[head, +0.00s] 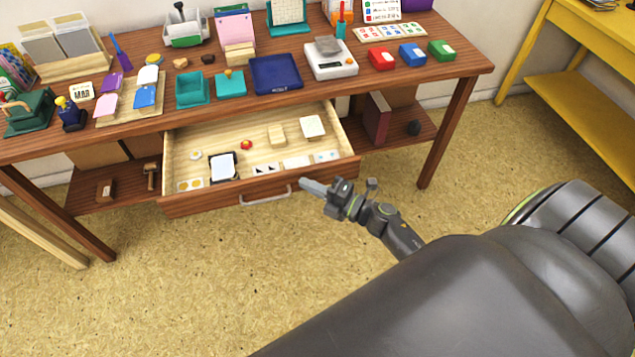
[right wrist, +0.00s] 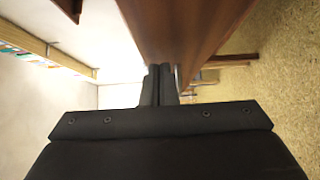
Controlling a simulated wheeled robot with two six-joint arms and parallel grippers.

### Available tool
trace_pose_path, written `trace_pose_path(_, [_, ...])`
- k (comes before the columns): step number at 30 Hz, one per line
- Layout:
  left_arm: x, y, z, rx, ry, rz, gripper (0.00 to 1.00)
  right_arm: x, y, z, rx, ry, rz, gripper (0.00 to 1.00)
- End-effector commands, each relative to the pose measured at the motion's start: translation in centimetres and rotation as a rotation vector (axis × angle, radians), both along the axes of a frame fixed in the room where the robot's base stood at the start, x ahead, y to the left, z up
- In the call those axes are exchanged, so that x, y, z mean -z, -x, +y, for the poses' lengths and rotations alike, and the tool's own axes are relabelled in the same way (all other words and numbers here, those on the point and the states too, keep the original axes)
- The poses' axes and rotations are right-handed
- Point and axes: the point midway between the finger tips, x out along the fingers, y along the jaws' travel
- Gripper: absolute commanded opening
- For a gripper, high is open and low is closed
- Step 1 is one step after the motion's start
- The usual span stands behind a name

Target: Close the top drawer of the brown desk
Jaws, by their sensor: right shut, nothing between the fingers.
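The brown desk (head: 468,83) stands across the head view. Its top drawer (head: 187,204) is pulled out toward me and shows its light wood inside, with a silver handle (head: 265,196) on the front. My right gripper (head: 304,184) is shut and empty, at the right part of the drawer front, just right of the handle. In the right wrist view the shut fingers (right wrist: 158,75) point along a brown wooden panel (right wrist: 180,35), with a bit of the metal handle (right wrist: 177,76) beside them. Whether the fingers touch the drawer, I cannot tell. My left gripper is not in view.
The drawer holds a black-framed pad (head: 223,167), a wooden block (head: 277,135) and several small items. The desktop carries trays, a white scale (head: 331,60) and red, blue and green inkpads (head: 412,54). A yellow table (head: 590,80) stands at right. The floor before the desk is clear.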

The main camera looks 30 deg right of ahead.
Motion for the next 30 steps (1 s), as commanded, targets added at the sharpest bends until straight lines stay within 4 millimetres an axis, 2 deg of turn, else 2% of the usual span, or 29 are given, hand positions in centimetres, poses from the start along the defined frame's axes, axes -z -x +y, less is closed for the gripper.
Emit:
trace_pose_path(14, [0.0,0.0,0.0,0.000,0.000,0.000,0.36,0.0,-0.5,-0.2,0.000,0.000,0.000,0.00])
trace_pose_path(19, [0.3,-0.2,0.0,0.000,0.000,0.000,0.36,0.1,-1.5,-0.4,0.000,0.000,-0.001,0.00])
trace_pose_path(23, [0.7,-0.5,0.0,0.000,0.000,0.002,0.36,0.1,-3.4,-1.0,0.000,0.002,-0.003,0.00])
trace_pose_path(30, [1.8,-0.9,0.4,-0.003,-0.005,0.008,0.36,0.3,-9.1,-2.6,0.000,0.003,-0.004,0.00])
